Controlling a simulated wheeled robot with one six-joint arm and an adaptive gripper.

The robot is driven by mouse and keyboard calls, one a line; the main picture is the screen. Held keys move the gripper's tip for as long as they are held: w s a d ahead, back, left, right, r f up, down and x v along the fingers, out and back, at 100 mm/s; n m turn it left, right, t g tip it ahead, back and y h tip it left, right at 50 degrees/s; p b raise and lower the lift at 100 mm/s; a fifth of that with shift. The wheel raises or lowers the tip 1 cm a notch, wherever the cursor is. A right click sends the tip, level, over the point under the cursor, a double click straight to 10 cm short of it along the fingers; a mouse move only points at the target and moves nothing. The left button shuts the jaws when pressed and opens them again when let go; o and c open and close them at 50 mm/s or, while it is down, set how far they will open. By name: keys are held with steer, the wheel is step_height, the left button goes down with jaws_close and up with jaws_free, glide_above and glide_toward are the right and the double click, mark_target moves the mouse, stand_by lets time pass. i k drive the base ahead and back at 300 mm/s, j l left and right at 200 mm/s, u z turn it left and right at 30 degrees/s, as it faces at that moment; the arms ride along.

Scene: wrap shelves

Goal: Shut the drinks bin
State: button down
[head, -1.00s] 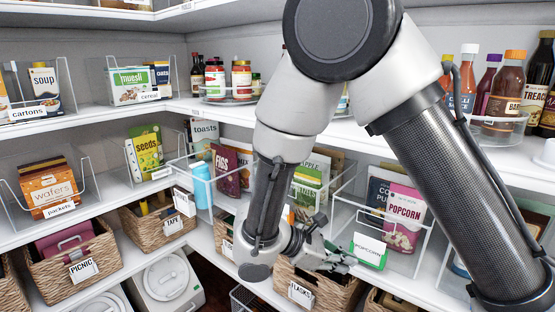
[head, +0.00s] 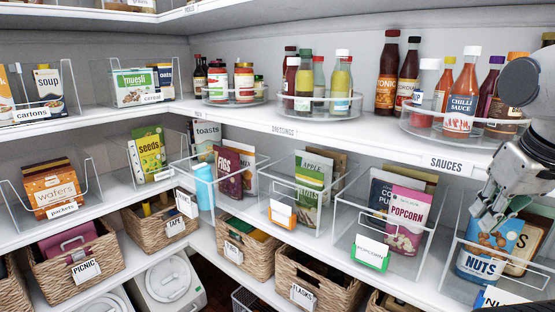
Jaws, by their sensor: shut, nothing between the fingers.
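No label reading "drinks" is legible. A clear bin (head: 205,212) on the middle shelf, left of centre, holds a turquoise bottle (head: 203,185) and a figs packet (head: 228,172). A white card (head: 186,203) hangs at its front left, its text unreadable. I cannot tell whether this is the drinks bin. My gripper (head: 484,220) is at the far right, in front of the nuts packet (head: 482,250) and far from that clear bin. Its fingers are shut and empty. The arm beyond the wrist leaves the picture at the right.
The popcorn bin (head: 372,213) and a clear bin with an orange-framed card (head: 283,215) stand along the same shelf. Wicker baskets (head: 300,293) are below. The sauces turntable (head: 425,128) is on the shelf above, close to my wrist. Space before the middle bins is clear.

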mark_target(235, 169)
steer(key=i+j+u, duration=0.1)
steer(key=u, duration=0.2)
steer(key=i+j+u, duration=0.1)
steer(key=u, duration=0.25)
steer(key=i+j, duration=0.45)
steer(key=i, duration=0.15)
steer(key=i+l+z, duration=0.05)
